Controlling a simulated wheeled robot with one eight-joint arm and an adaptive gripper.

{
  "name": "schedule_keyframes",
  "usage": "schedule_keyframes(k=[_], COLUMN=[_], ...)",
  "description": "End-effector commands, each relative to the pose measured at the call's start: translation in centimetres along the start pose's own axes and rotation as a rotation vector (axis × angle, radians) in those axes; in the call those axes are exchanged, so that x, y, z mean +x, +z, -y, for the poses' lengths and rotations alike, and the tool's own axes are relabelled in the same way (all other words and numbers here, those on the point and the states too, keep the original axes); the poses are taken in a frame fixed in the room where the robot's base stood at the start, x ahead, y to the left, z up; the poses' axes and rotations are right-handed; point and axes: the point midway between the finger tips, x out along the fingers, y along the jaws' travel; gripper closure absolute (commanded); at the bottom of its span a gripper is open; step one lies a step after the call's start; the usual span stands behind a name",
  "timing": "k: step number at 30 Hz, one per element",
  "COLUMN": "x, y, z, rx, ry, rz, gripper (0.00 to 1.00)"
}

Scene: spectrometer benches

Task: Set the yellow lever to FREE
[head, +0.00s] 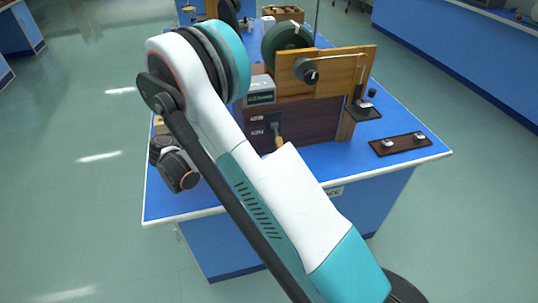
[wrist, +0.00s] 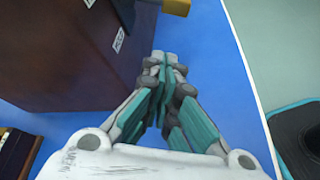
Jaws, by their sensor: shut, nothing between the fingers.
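The yellow lever (head: 280,141) sticks out from the front of a dark wooden box (head: 303,122) and slants down to the right. Two small label plates (head: 257,131) are beside it, too small to read. The lower end of the lever is close to my arm's outline, which may cover part of it. In the wrist view, the yellow handle end (wrist: 177,6) shows at the top edge, cut off by the frame. My gripper (wrist: 163,58) is shut and empty, beside the box and apart from the handle. My gripper is not clearly visible in the head view.
The box stands on a blue bench (head: 180,205). A wooden panel with a black knob (head: 306,71) and a green wheel (head: 287,43) are above and behind it. A dark plate with two metal fittings (head: 400,144) lies at the right. Bare blue surface lies beside my gripper.

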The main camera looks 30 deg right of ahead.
Motion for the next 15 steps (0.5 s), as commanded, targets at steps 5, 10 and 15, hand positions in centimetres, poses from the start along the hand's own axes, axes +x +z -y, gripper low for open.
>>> schedule_keyframes(k=[5,10,15], x=[0.3,0.5,0.5], y=[-1.6,-2.0,-2.1], z=[1.1,1.5,1.6], rx=[-0.023,-0.033,-0.034], ry=[0.004,0.005,0.006], rz=[0.052,0.073,0.076], gripper=[1.0,1.0,1.0])
